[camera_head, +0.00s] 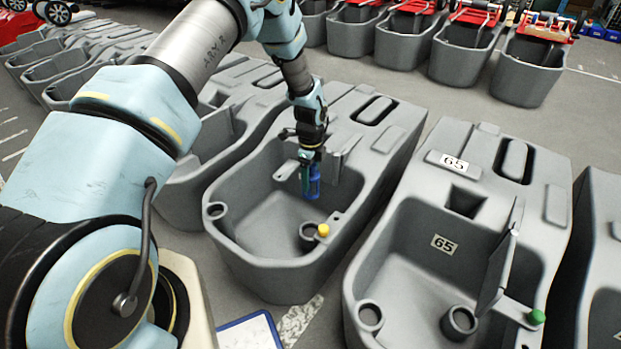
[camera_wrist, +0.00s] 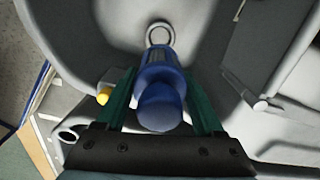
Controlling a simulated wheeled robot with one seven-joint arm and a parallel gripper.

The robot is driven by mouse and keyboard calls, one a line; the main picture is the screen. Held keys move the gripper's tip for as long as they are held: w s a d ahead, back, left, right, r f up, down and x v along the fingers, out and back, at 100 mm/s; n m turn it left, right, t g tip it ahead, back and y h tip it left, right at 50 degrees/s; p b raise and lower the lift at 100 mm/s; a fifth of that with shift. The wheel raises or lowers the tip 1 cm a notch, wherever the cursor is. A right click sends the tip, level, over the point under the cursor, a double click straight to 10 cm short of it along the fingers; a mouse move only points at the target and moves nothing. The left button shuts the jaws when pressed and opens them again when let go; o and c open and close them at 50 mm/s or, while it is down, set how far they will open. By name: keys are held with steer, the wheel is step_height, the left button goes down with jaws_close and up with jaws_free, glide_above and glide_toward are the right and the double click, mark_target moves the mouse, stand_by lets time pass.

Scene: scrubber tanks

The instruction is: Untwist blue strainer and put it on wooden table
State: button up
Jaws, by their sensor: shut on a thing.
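The blue strainer (camera_head: 314,181) is inside the grey tank (camera_head: 262,255) in the middle of the head view, near the tank's inner wall. In the wrist view the blue strainer (camera_wrist: 160,95) sits between the two green fingers of my gripper (camera_wrist: 160,112). My gripper (camera_head: 308,172) is shut on it from above. A pale ring (camera_wrist: 160,34) shows beyond the strainer's far end; I cannot tell whether the two touch. The wooden table is not clearly identifiable in these views.
Another grey tank (camera_head: 452,290), labelled 65, stands close on the right. More tanks line the back. A blue-edged board (camera_head: 250,332) is at the bottom of the head view, with floor around it.

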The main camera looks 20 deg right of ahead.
steer(key=shift+r+p, duration=1.25)
steer(key=shift+r, duration=0.85)
